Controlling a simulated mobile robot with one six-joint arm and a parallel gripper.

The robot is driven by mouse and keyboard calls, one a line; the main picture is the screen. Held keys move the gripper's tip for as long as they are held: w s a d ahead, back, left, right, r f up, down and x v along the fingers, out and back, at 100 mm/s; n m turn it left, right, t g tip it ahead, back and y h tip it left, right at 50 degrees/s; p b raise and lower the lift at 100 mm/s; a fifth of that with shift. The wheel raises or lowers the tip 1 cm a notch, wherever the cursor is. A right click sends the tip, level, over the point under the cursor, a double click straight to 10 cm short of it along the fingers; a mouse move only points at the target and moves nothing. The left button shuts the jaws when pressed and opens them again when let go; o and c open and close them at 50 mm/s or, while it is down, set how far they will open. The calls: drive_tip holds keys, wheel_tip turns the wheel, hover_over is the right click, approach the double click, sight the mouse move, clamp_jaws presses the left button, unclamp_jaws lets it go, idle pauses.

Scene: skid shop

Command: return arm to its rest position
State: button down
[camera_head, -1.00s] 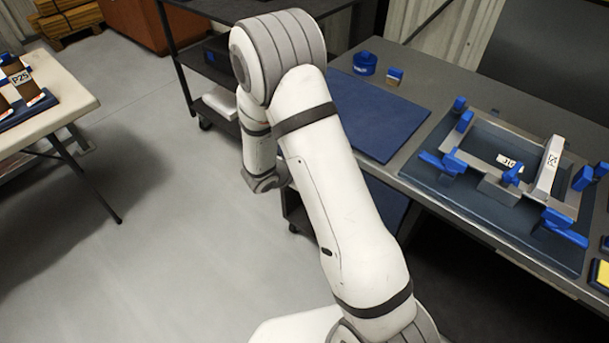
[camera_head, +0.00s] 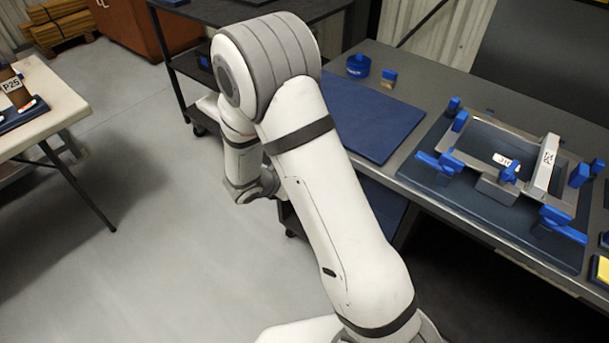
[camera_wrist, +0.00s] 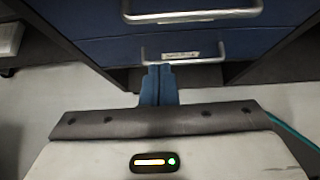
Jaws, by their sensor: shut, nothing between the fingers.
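My arm is folded in front of the workbench in the head view, with its elbow high and its forearm hanging down over the floor. My gripper is hidden in the head view. In the wrist view my gripper (camera_wrist: 159,84) shows as two blue fingers pressed together, with nothing between them. Beyond the fingers are blue drawer fronts (camera_wrist: 110,50) with metal handles. I cannot tell how far the fingers are from the lower handle (camera_wrist: 185,62).
The workbench (camera_head: 440,88) at right bears a blue mat (camera_head: 365,118) and a grey frame (camera_head: 485,178) with blue clamps. A black cart (camera_head: 185,65) stands behind my arm. A pale table (camera_head: 55,100) is at left. The grey floor (camera_head: 160,240) between is clear.

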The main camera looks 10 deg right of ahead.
drive_tip(key=v, duration=0.7)
drive_tip(key=s+d+r+m+g+y+p, duration=0.1)
drive_tip(key=s+d+r+m+g+p, duration=0.1)
drive_tip(key=s+d+r+m, duration=0.35)
drive_tip(key=s+d+r+m+g+p, duration=0.25)
drive_tip(key=d+r+m, duration=0.25)
drive_tip(key=r+m, duration=0.25)
drive_tip(key=s+r+m+y+p, duration=0.3)
drive_tip(key=s+r+m+y, duration=0.3)
drive_tip(key=s+r+m, duration=0.6)
drive_tip(key=shift+m+t+y, duration=0.3)
drive_tip(key=shift+m+t, duration=0.05)
drive_tip(key=shift+m, duration=0.05)
drive_tip(key=shift+r, duration=0.1)
